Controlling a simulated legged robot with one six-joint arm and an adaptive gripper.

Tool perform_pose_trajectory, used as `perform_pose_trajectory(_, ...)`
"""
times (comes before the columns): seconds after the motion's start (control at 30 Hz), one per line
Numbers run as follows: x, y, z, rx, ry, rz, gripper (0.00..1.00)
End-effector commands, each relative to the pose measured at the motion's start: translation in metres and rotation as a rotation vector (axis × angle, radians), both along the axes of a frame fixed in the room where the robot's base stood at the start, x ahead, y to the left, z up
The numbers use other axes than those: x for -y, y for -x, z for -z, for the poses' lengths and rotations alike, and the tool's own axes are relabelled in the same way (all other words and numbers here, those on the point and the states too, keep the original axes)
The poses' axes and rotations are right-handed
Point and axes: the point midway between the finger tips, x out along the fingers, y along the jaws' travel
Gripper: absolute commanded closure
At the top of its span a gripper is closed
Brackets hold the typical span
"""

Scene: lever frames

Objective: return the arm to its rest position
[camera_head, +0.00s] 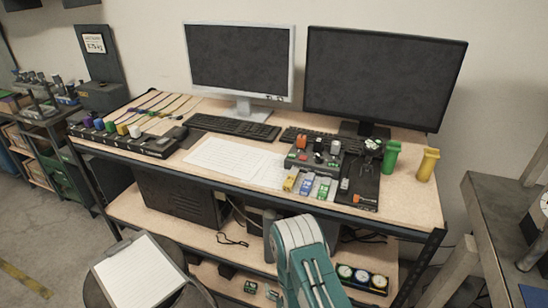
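A teal and white link of my arm (306,262) rises from the bottom edge, right of centre, in front of the workbench. Its rounded top is below the bench's front edge in the picture. My gripper is not visible in this view, so I cannot see its fingers or whether it holds anything.
The workbench (227,179) carries two monitors, keyboards, papers and a control box with coloured levers (315,157). Green (391,157) and yellow (427,164) parts stand at its right. A stool with a clipboard (137,272) is at lower left. Another table (492,205) stands at right.

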Motion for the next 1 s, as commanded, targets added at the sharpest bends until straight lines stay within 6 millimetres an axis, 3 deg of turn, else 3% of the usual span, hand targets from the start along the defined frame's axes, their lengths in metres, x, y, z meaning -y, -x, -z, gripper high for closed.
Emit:
perform_pose_trajectory(0.37,0.000,-0.020,-0.018,-0.037,0.008,0.012,0.00)
perform_pose_trajectory(0.67,0.003,-0.046,-0.049,-0.102,0.021,0.031,0.00)
perform_pose_trajectory(0.77,0.004,-0.057,-0.066,-0.135,0.028,0.040,0.00)
perform_pose_trajectory(1.0,0.017,-0.082,-0.126,-0.250,0.049,0.070,0.00)
